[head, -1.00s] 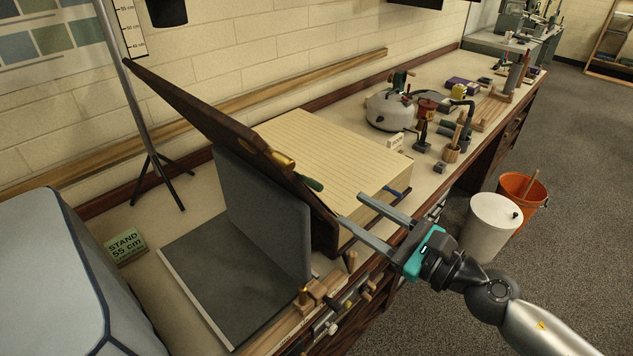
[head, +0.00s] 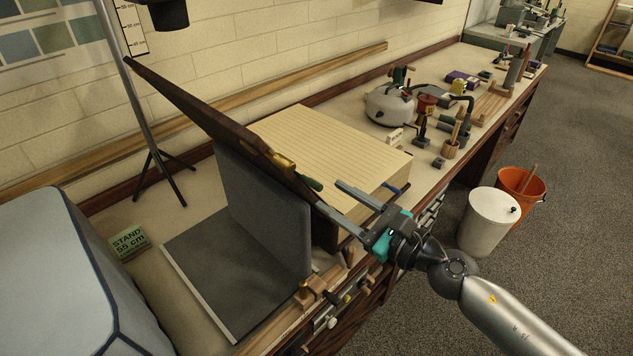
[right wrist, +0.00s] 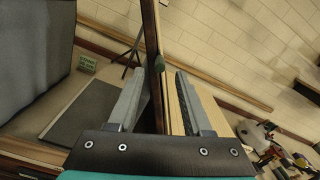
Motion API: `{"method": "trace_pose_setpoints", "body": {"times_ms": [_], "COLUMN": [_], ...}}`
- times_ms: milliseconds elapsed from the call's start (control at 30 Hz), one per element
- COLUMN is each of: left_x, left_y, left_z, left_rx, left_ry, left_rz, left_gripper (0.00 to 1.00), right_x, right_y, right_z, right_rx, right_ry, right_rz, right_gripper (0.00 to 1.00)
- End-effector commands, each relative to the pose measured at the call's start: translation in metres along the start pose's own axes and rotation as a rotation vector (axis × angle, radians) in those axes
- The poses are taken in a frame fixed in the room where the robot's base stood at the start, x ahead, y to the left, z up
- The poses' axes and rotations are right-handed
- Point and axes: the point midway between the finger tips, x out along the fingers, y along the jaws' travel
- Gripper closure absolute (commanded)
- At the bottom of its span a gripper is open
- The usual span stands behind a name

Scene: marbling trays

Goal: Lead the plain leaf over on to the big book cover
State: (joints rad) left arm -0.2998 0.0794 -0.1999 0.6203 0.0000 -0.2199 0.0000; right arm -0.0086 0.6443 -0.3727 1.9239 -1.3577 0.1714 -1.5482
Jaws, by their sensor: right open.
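A dark brown board (head: 215,115), which I take for the plain leaf, stands steeply tilted on the bench, with a green knob and brass fitting on its edge. A grey panel (head: 265,210) stands upright in front of it, and a flat grey panel (head: 205,270) with a pale edge lies at its foot; they look like the big book cover, but I cannot be sure. My right gripper (head: 328,195) is open at the leaf's near edge. In the right wrist view the leaf's edge (right wrist: 152,45) runs between the fingers (right wrist: 158,72); contact is unclear. My left gripper is not in view.
A cream lined block (head: 330,145) lies behind the leaf. Small wooden and brass fittings (head: 310,292) line the bench's front edge. A green stand sign (head: 130,242) and a tripod stand at left. A kettle-like pot (head: 388,106) and tools stand farther back.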

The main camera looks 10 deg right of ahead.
Motion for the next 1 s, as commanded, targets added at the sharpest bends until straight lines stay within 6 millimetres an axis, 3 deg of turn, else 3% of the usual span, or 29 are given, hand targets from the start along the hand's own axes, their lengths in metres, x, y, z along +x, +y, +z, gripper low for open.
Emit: {"method": "trace_pose_setpoints", "body": {"times_ms": [1000], "left_x": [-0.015], "left_y": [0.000], "left_z": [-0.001], "left_rx": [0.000], "left_ry": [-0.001], "left_rz": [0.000], "left_gripper": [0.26], "right_x": [0.053], "right_y": [0.000], "right_z": [0.001], "right_rx": [0.000], "right_ry": [0.000], "right_rz": [0.001], "right_gripper": [0.50]}}
